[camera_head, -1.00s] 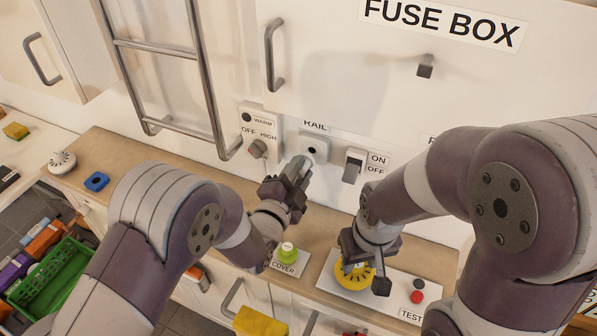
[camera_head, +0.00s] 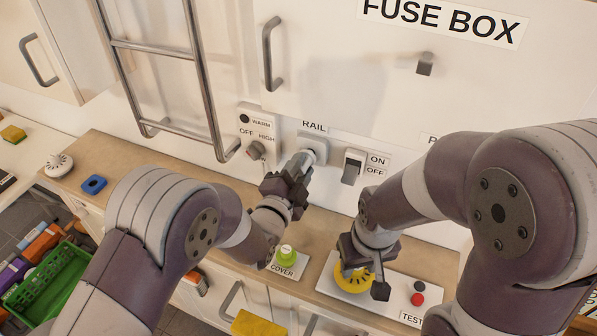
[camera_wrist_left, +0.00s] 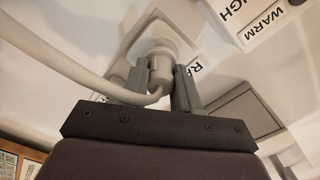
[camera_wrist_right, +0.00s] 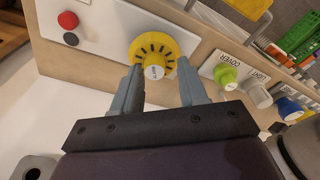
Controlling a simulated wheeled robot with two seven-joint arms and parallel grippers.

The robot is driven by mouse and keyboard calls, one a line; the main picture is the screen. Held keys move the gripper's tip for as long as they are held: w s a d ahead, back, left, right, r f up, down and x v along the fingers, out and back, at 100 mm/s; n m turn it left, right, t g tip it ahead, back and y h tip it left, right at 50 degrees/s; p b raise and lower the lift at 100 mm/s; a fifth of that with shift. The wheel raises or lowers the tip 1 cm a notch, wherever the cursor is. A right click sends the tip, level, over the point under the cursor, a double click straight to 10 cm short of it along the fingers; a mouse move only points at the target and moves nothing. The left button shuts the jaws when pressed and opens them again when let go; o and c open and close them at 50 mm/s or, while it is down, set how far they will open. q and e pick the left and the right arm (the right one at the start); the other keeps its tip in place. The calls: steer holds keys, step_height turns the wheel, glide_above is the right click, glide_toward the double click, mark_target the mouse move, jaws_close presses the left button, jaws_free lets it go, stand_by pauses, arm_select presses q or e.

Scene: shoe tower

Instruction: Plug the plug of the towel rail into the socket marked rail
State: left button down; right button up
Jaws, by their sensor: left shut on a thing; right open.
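The pale plug (camera_wrist_left: 158,72) is held between the fingers of my left gripper (camera_wrist_left: 160,88), and a light cord (camera_wrist_left: 60,55) leads away from it to the left. The plug's front meets the pale socket (camera_wrist_left: 163,28) in the left wrist view. In the head view, my left gripper (camera_head: 297,170) points up at the socket (camera_head: 319,143) below the RAIL label (camera_head: 314,126). The socket hole is hidden by the plug, so its depth cannot be told. My right gripper (camera_wrist_right: 160,66) is open, its fingers on either side of the yellow dial (camera_wrist_right: 163,38), apparently not gripping it.
An ON/OFF switch (camera_head: 353,166) is right of the socket and a WARM/HIGH knob (camera_head: 256,150) left of it. The towel rail (camera_head: 203,75) rises at left. A green COVER knob (camera_head: 286,252) is below. A TEST plate (camera_head: 395,295) carries the dial and buttons.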

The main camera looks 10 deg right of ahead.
arm_select(q)
steer(key=shift+w+d+b, duration=0.35)
steer(key=shift+w+d, duration=0.1)
steer(key=shift+w, duration=0.15)
arm_select(e)
steer(key=shift+f, duration=0.35)
arm_select(q)
steer(key=c, duration=0.7)
jaws_free()
steer(key=shift+c, duration=0.2)
steer(key=shift+s+a, duration=0.1)
steer(key=shift+s+a, duration=0.2)
steer(key=shift+s, duration=0.1)
arm_select(e)
steer(key=shift+f, duration=0.15)
arm_select(q)
steer(key=b+v, duration=0.2)
steer(key=v, duration=0.9)
steer(key=shift+s+a, duration=0.25)
steer(key=shift+s, duration=0.05)
arm_select(e)
steer(key=shift+f, duration=0.85)
arm_select(q)
steer(key=shift+f, duration=0.1)
